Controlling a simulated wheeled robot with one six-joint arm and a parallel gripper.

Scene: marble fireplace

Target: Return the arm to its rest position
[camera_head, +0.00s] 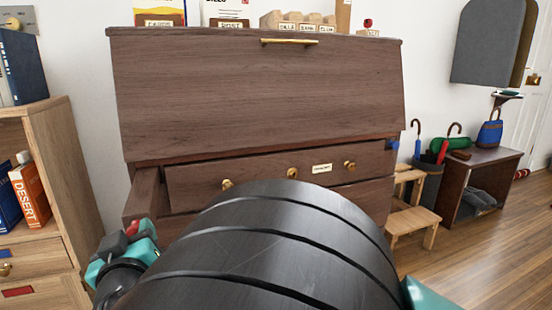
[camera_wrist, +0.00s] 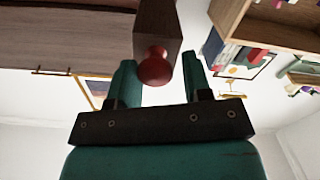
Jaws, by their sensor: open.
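My gripper (camera_head: 128,243) is at the lower left of the head view, in front of the desk's left end. Its two teal fingers are apart in the wrist view (camera_wrist: 157,75). A red knob (camera_wrist: 154,68) on the end of a dark wooden slide (camera_wrist: 156,25) shows between or just beyond the fingers. I cannot tell whether a finger touches it. The slide (camera_head: 143,192) sticks out of the desk's left side in the head view. My black arm covers the lower middle of the head view and hides the lower drawers.
The brown desk (camera_head: 250,95) has its slanted front closed. A wooden bookcase (camera_head: 60,150) stands close at left. A step stool (camera_head: 412,222), an umbrella stand (camera_head: 433,175) and a low bench (camera_head: 480,165) stand at right. Open floor (camera_head: 490,255) lies at lower right.

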